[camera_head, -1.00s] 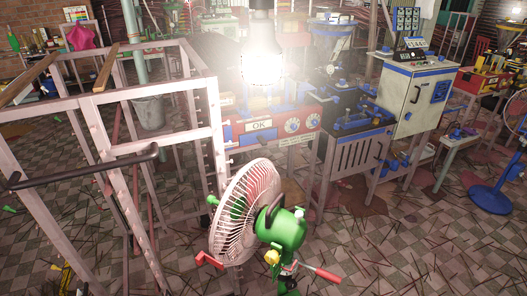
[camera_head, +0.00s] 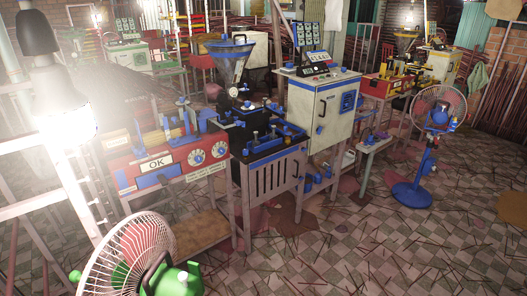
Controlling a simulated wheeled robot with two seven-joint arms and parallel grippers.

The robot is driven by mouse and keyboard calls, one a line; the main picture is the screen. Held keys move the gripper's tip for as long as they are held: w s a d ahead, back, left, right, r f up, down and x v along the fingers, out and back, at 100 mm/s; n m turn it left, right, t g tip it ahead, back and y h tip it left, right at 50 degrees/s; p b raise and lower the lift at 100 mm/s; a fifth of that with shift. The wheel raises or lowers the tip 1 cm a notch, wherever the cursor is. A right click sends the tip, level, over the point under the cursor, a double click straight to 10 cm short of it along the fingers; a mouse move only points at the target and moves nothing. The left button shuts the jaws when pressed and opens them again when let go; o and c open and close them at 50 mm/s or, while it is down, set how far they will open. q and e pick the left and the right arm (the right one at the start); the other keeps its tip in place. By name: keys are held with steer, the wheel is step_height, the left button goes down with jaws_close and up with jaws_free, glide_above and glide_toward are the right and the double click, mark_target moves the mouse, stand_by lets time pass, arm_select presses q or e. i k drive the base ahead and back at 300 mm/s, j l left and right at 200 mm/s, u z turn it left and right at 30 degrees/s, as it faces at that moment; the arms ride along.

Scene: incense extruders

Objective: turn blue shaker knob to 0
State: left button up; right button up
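A red and blue machine (camera_head: 165,165) with an "OK" label stands left of the middle. A pale cabinet (camera_head: 325,110) with a blue panel stands behind that. Neither of my grippers is in view.
A green fan (camera_head: 135,255) stands close at the lower left, before the red machine. A bright hanging lamp (camera_head: 65,112) glares at the left. A blue standing fan (camera_head: 435,120) is at the right. The tiled floor (camera_head: 370,245) at front right is open, strewn with thin sticks.

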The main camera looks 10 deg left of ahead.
mark_target(199, 159)
steer(key=i+l+z, duration=0.55)
steer(key=i+z, duration=0.35)
steer(key=i+u, duration=0.35)
steer(key=i, duration=0.15)
steer(key=i+l+u, duration=0.1)
steer(key=i+u, duration=0.25)
steer(key=i, duration=0.1)
